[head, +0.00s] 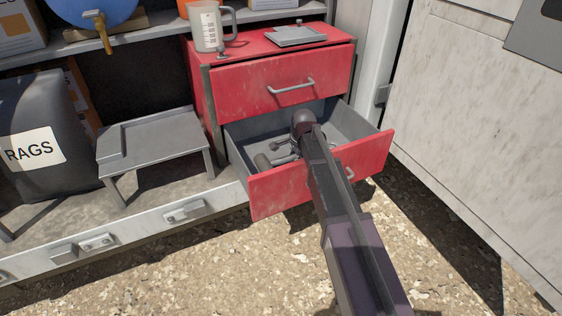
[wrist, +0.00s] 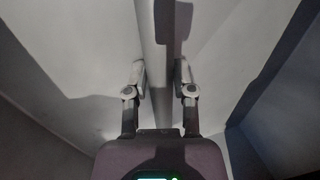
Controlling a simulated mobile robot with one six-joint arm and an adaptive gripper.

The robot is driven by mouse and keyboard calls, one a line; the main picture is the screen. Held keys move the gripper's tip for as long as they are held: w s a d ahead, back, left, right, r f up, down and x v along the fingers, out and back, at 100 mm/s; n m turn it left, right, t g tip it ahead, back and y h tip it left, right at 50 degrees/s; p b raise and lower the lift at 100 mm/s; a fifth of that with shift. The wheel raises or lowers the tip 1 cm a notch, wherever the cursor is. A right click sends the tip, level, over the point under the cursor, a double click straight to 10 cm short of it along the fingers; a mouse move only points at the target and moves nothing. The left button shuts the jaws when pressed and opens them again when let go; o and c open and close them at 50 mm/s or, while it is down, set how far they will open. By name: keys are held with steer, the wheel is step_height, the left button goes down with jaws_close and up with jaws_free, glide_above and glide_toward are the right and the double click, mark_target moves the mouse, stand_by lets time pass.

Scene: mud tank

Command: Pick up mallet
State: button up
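The mallet lies in the open lower drawer. In the wrist view a long grey handle (wrist: 160,40), probably the mallet's, runs from the top edge down between my fingers. My gripper (wrist: 160,72) is low in the drawer with one finger on each side of the handle. The fingers are close to it, but I cannot tell whether both touch it. In the head view the fingertips are hidden.
The red drawer front (head: 275,190) and grey side walls surround my gripper closely. The upper red drawer (head: 285,83) is shut. A beige mug (head: 206,30) and a grey tray (head: 297,36) stand on top. A low grey stand (head: 155,140) is to the left.

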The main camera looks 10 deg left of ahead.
steer(key=shift+r, duration=0.15)
jaws_close()
step_height(320, 180, up, 10)
steer(key=p, duration=1)
stand_by(1.5)
step_height(320, 180, up, 47)
steer(key=p, duration=4.8)
glide_above(295, 155)
steer(key=shift+r, duration=0.1)
steer(key=shift+a+b, duration=0.1)
steer(key=shift+b, duration=0.2)
steer(key=shift+s+a, duration=0.25)
steer(key=shift+a, duration=0.4)
